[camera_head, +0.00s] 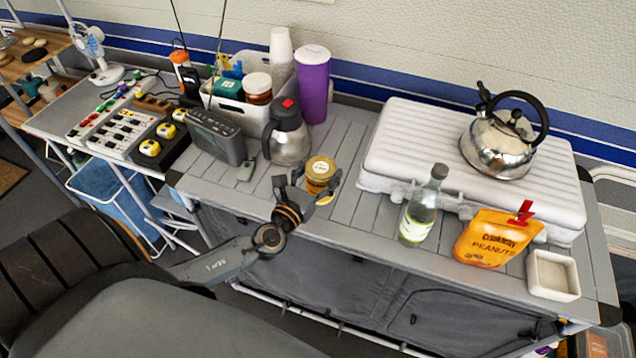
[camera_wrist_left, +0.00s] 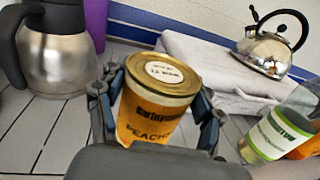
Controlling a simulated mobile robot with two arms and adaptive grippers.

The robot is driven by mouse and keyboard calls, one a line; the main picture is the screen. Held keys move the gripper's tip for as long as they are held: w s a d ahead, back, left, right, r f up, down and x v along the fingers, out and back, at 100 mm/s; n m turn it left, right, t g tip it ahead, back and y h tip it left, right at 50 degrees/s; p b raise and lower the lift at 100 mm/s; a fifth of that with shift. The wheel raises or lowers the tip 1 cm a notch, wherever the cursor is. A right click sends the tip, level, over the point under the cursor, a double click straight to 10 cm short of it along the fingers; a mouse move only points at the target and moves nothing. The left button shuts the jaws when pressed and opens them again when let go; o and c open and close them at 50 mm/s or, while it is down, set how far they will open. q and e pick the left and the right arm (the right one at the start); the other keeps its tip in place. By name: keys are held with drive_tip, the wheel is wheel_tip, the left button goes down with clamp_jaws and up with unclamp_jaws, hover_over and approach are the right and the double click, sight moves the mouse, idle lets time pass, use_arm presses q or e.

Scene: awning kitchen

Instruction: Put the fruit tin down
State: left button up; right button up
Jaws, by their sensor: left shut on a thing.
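The fruit tin (camera_head: 320,172) is an orange-yellow tin with a gold lid, and it is upright above the slatted grey tabletop (camera_head: 350,218). In the left wrist view the tin (camera_wrist_left: 158,112) shows a label reading "PEACH". My left gripper (camera_head: 308,184) is shut on the tin, with one finger on each side. In the left wrist view the fingers of my left gripper (camera_wrist_left: 158,105) press against its sides. The tin's base is hidden, so I cannot tell whether it touches the tabletop. My right gripper is not in view.
A steel jug (camera_head: 288,138) stands close on the left, behind the tin. A clear bottle (camera_head: 418,215), a peanuts bag (camera_head: 490,240) and a white dish (camera_head: 552,275) are to the right. A kettle (camera_head: 498,142) sits on a white ridged case (camera_head: 410,140). Bare slats lie between tin and bottle.

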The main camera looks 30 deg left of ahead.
use_arm(q)
drive_tip(key=shift+w+a+f, duration=0.15)
drive_tip(key=shift+a+f, duration=0.05)
drive_tip(key=shift+w+a+f+b, duration=0.1)
drive_tip(key=shift+a+f+b, duration=0.05)
drive_tip(key=shift+f, duration=0.8)
drive_tip(key=shift+a+f+b, duration=0.15)
drive_tip(key=shift+f, duration=0.75)
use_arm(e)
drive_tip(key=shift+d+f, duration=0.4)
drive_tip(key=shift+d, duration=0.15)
use_arm(q)
drive_tip(key=shift+f, duration=0.1)
drive_tip(key=o, duration=1.2)
drive_tip(key=shift+f, duration=0.15)
drive_tip(key=shift+c, duration=0.2)
drive_tip(key=o, duration=0.4)
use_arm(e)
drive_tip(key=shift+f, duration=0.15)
